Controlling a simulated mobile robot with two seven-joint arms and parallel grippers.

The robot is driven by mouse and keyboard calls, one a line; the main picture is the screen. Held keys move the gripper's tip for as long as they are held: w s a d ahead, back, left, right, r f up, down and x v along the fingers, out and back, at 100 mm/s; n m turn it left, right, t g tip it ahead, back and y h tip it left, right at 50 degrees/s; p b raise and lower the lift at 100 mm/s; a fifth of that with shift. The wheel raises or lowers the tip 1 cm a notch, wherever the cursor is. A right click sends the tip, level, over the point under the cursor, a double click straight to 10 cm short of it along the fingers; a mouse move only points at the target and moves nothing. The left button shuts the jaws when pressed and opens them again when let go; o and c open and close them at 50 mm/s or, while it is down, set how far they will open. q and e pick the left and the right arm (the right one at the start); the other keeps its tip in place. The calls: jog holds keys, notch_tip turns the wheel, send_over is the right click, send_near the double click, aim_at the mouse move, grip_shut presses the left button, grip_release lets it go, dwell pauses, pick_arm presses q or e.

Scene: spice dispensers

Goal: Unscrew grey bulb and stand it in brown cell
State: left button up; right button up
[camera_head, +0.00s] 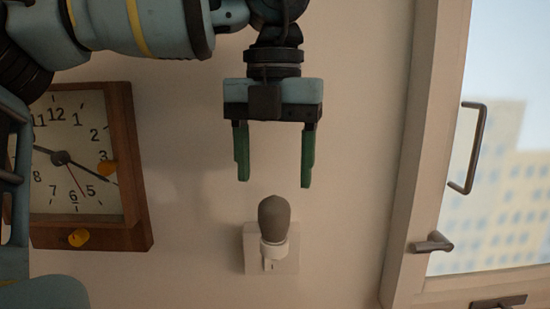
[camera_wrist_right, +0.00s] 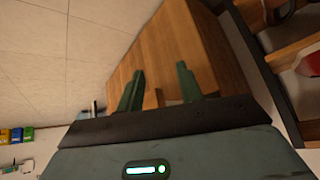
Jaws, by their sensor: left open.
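The grey bulb (camera_head: 274,218) sits upright in a white socket (camera_head: 271,250) on the wall in the head view. My left gripper (camera_head: 275,184) is open and empty, its green fingers pointing down just above the bulb, one to each side and not touching it. My right gripper (camera_wrist_right: 159,78) shows in the right wrist view with its green fingers apart and nothing between them. I cannot make out which place is the brown cell; a dark-edged box with wooden dividers (camera_wrist_right: 291,51) shows partly at the right of that view.
A wooden-framed clock (camera_head: 128,165) with yellow knobs hangs left of the bulb. A window frame (camera_head: 402,180) with a handle stands at the right. The wall around the socket is clear. In the right wrist view, a wooden surface (camera_wrist_right: 165,45) lies beyond the fingers, and a red item (camera_wrist_right: 309,64) sits in the divided box.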

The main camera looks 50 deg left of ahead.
aim_at(275, 195)
pick_arm(q)
jog(key=shift+f, duration=3.85)
pick_arm(e)
jog(key=shift+f, duration=0.1)
pick_arm(q)
jog(key=c, duration=1.1)
jog(key=n+b, duration=0.1)
jog(key=n, duration=0.4)
jog(key=shift+w+n, duration=0.1)
jog(key=shift+n, duration=0.3)
jog(key=n+b, duration=0.1)
jog(key=n, duration=0.2)
jog(key=shift+r, duration=0.1)
pick_arm(e)
jog(key=shift+s+f, duration=0.35)
jog(key=shift+f, duration=0.2)
jog(key=shift+s+f, duration=0.35)
jog(key=shift+f, duration=0.2)
pick_arm(q)
jog(key=shift+n, duration=0.4)
jog(key=shift+n, duration=0.5)
jog(key=n, duration=0.5)
jog(key=shift+b, duration=0.4)
jog(key=shift+n, duration=1.4)
pick_arm(e)
jog(key=shift+s+f+g, duration=0.3)
jog(key=shift+s+f, duration=0.1)
jog(key=shift+f, duration=0.25)
